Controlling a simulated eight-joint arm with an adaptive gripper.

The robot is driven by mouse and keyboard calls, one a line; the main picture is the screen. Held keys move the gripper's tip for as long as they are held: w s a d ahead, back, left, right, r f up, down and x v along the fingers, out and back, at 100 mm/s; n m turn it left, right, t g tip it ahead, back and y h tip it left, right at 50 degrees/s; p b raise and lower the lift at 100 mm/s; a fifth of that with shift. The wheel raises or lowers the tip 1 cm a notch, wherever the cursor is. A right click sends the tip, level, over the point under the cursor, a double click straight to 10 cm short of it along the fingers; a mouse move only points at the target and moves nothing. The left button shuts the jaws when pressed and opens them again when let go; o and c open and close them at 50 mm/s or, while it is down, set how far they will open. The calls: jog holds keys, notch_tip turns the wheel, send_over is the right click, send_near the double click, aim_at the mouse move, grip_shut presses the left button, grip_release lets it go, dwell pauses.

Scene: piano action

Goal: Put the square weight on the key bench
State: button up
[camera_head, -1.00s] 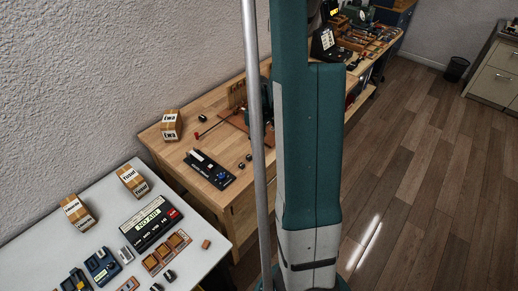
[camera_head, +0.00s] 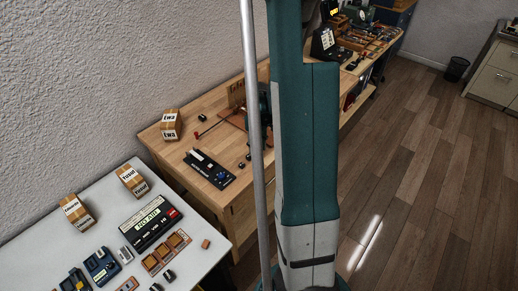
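A wooden bench (camera_head: 185,152) stands along the wall left of my column; I cannot tell for sure that it is the key bench. Small dark blocks lie on it, one near the back (camera_head: 202,117) and two near the front edge (camera_head: 242,167). They are too small to tell whether one is the square weight. A black tray (camera_head: 190,170) with a pale piece and a blue piece also lies there. My gripper cannot be made out; my column hides the area where a teal part of my arm shows above the bench.
A white table (camera_head: 205,255) at the lower left holds two cartons (camera_head: 76,212), a "NO AIR" display box (camera_head: 150,222) and several small parts. Another carton (camera_head: 170,125) stands on the wooden bench. A farther bench with tools (camera_head: 365,42) is behind. The floor (camera_head: 420,170) at right is clear.

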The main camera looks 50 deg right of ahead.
jog(key=shift+r, duration=0.25)
notch_tip(320, 180, up, 12)
jog(key=shift+p, duration=0.45)
dwell(0.7)
dwell(0.5)
jog(key=a+r+t, duration=0.1)
jog(key=a+r, duration=0.4)
jog(key=a, duration=0.3)
jog(key=w+a+r+t+h, duration=0.1)
jog(key=a+r, duration=0.4)
jog(key=a, duration=0.3)
jog(key=a+r+t, duration=0.1)
jog(key=a+r, duration=0.4)
jog(key=a, duration=0.3)
jog(key=s+a+r+t, duration=0.1)
jog(key=s+a, duration=0.2)
jog(key=a, duration=0.3)
jog(key=s+a+r+t, duration=0.1)
jog(key=s+a+r, duration=0.1)
jog(key=a, duration=0.4)
jog(key=s+a+r+t+y, duration=0.1)
jog(key=s+a+t, duration=0.1)
jog(key=s+a, duration=0.2)
jog(key=a, duration=0.3)
jog(key=shift+r, duration=0.2)
